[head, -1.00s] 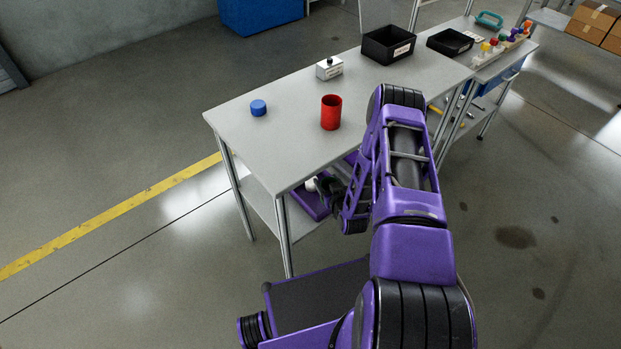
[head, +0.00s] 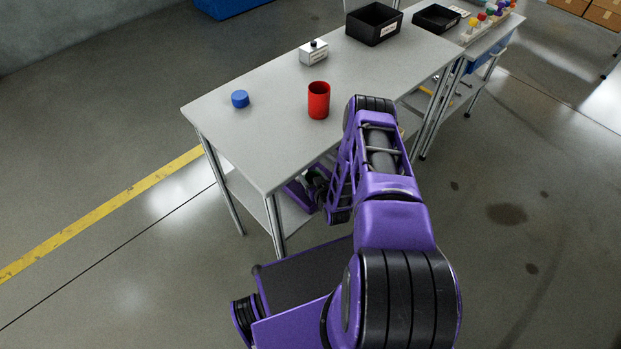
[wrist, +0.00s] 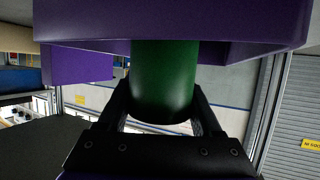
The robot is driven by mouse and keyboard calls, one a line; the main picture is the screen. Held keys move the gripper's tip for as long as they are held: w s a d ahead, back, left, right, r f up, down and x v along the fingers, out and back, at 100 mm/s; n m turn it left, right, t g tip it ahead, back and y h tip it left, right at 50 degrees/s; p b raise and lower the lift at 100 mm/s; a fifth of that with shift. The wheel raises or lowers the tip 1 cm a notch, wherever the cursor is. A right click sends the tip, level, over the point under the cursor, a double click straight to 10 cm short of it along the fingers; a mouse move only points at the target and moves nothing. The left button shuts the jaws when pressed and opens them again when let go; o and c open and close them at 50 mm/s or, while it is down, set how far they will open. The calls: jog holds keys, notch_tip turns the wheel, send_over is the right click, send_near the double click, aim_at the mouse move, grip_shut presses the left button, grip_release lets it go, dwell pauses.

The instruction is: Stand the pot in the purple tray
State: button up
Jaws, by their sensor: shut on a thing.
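A green cylinder, which I take to be the pot (wrist: 165,80), is between the two fingers of my gripper (wrist: 162,100) in the wrist view. My gripper is shut on it. The purple tray (wrist: 170,22) spans the top of the wrist view and hides the cylinder's upper end. I cannot tell whether they touch. In the head view the purple tray (head: 297,196) shows partly under the tabletop, near the lower shelf. My gripper (head: 318,182) is beside it at the table's front edge, partly hidden by the arm. The green cylinder is not discernible there.
On the grey table (head: 270,135) stand a red cup (head: 318,102), a blue cap (head: 240,99), a small white box (head: 313,54) and a black bin (head: 374,26). The tabletop edge and front leg (head: 275,228) are close to my gripper.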

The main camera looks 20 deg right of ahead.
jog(key=shift+f, duration=0.6)
jog(key=shift+f, duration=0.1)
jog(key=o, duration=1.4)
